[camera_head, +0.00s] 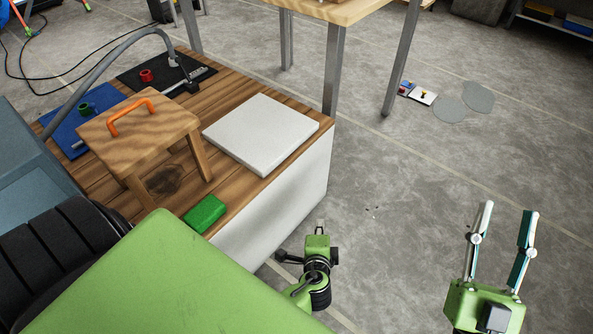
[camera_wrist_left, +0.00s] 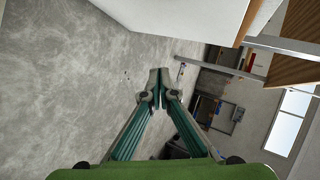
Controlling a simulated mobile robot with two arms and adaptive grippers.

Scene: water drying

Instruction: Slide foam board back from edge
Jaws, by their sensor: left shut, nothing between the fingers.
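The foam board (camera_head: 260,130) is a flat white slab lying on the wooden top (camera_head: 230,203) of a white-sided bench. Its right side runs close to the bench's right edge, with a thin strip of wood showing between. My left gripper (camera_head: 320,230) is low beside the bench's white side, to the right of and below the top. In the left wrist view my left gripper (camera_wrist_left: 160,80) has its fingertips together and empty. The board cannot be made out clearly there. My right gripper (camera_head: 508,208) stands over bare floor at lower right, fingers apart and empty.
A wooden stool (camera_head: 140,125) with an orange handle (camera_head: 132,117) stands left of the board. A green block (camera_head: 205,213) lies near the bench's front edge. A black mat (camera_head: 140,78) and blue mat (camera_head: 75,125) lie behind. A table leg (camera_head: 333,70) rises beyond the board.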

